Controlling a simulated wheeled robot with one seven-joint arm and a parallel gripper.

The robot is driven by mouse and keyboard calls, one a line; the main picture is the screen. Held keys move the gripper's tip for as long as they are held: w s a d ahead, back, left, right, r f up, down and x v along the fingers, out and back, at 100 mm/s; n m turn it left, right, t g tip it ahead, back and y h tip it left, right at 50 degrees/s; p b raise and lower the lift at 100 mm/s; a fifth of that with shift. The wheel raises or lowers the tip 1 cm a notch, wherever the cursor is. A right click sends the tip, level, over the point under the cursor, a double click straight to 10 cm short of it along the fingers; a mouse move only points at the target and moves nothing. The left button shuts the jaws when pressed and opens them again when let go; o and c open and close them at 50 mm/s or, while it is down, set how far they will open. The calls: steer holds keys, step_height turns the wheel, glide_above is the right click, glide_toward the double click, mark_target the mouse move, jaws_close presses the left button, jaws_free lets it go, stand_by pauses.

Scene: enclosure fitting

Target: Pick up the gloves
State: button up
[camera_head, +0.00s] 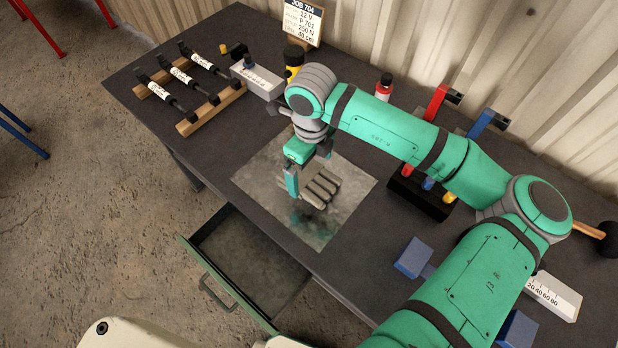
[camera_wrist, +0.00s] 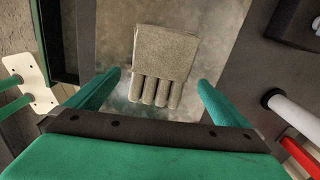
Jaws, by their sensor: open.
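The gloves (camera_wrist: 164,57) are a grey-beige pair with several fingers, lying flat on a shiny, stained metal sheet (camera_head: 262,190) on the dark bench. In the head view the gloves (camera_head: 321,188) show just under and beside my gripper (camera_head: 305,178). In the wrist view my gripper (camera_wrist: 152,88) is open, with its two green fingers apart. The glove fingers point toward the gripper and lie between the lines of the two fingertips. Nothing is between the jaws that I can see as held. The height of the fingertips above the gloves is hard to tell.
An open drawer (camera_head: 212,281) juts out below the bench's front edge. A wooden rack (camera_head: 211,108) with black-and-white cylinders stands at the left. A black holder (camera_head: 420,196) with red and blue tools and blue blocks (camera_head: 413,257) are at the right. A sign (camera_head: 302,22) stands behind.

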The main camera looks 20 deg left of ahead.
mark_target(309, 176)
steer(key=shift+w+a+f, duration=0.1)
steer(key=shift+a+f, duration=0.05)
steer(key=shift+f, duration=1.05)
steer(key=shift+a+f, duration=0.15)
steer(key=shift+f, duration=1)
steer(key=c, duration=0.9)
